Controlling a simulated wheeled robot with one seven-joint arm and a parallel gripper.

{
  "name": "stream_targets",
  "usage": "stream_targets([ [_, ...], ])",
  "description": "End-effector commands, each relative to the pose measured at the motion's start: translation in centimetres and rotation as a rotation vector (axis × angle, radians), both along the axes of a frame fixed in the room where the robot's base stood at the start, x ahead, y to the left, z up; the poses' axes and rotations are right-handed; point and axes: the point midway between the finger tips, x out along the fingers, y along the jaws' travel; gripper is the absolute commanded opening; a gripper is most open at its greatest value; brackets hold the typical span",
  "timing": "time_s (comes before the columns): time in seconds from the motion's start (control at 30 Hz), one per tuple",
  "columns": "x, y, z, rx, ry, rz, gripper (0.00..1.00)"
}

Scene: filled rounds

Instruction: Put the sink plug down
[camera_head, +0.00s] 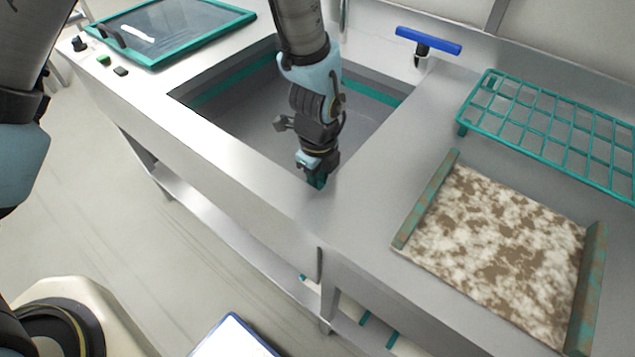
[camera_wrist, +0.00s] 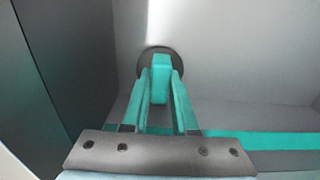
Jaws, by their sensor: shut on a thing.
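The sink plug (camera_wrist: 148,58) shows in the wrist view as a dark round disc with a teal upright grip (camera_wrist: 160,68). My gripper (camera_wrist: 161,88) is shut on that grip, one teal finger on each side, and the disc lies beyond the fingertips. In the head view my gripper (camera_head: 316,180) points down at the near right corner of the sink (camera_head: 245,128). The plug cannot be told apart from the fingers there. Its height above the surface below it is unclear.
A blue-handled tap (camera_head: 428,40) stands behind the sink. A teal wire rack (camera_head: 550,120) and a mottled brown-white board with side rails (camera_head: 500,245) take up the right counter. A teal-framed glass panel (camera_head: 185,28) lies at left. The counter strip between sink and board is bare.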

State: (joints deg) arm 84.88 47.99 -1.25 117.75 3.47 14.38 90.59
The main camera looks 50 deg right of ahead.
Motion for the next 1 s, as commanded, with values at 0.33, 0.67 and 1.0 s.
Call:
stream_targets([
  [0.33,0.05,-0.04,-0.78,-0.002,-0.001,0.000,0.00],
  [0.67,0.05,-0.02,-1.05,-0.001,-0.001,0.000,0.48],
  [1.0,0.05,-0.03,-0.90,-0.001,-0.001,0.000,0.56],
])
